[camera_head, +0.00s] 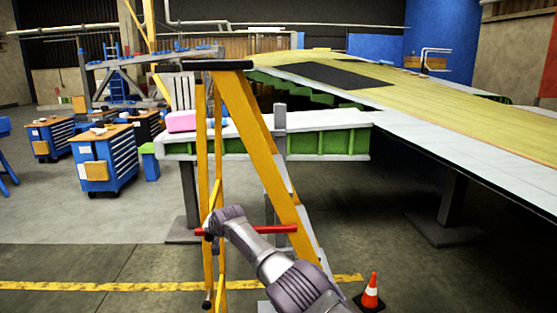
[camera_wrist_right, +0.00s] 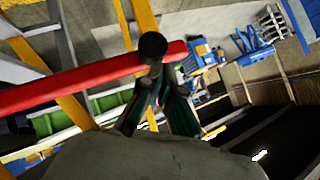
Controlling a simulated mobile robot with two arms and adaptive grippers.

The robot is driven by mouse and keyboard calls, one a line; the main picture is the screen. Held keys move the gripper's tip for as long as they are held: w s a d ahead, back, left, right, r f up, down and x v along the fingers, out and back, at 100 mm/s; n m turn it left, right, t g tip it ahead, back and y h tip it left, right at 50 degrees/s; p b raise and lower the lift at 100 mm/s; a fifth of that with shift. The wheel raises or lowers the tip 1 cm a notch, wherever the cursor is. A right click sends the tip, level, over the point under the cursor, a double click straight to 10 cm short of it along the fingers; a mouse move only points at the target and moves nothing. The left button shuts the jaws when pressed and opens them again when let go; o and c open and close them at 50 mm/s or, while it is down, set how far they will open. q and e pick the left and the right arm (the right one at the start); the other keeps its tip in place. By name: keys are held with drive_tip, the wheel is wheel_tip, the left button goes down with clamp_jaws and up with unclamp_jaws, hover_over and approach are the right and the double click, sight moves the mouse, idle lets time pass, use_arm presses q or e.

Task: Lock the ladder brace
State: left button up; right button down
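The yellow stepladder (camera_head: 255,140) stands open in the middle of the head view, with a black top. Its red brace (camera_head: 275,229) runs level across the lower part, between the yellow legs. In the right wrist view the red brace (camera_wrist_right: 85,80) slants up to the right. A black round knob (camera_wrist_right: 152,47) is in front of it near its right end. My right gripper (camera_head: 213,222) is at the brace's left end. Its dark fingers (camera_wrist_right: 154,75) converge just below the knob, which hides their tips; I cannot tell whether they grip it. My left gripper is out of view.
A large wing panel (camera_head: 450,130) on grey stands fills the right side. A green-and-white beam (camera_head: 325,142) lies behind the ladder. Blue tool carts (camera_head: 105,158) stand at the left. An orange cone (camera_head: 370,293) is right of my right arm.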

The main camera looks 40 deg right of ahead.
drive_tip(key=s+a+r+p, duration=0.1)
drive_tip(key=s+r+p, duration=0.3)
drive_tip(key=s+r, duration=0.3)
wheel_tip(320, 180, up, 4)
drive_tip(key=shift+a+f, duration=0.1)
drive_tip(key=shift+a, duration=0.3)
drive_tip(key=shift+s, duration=0.1)
idle(0.3)
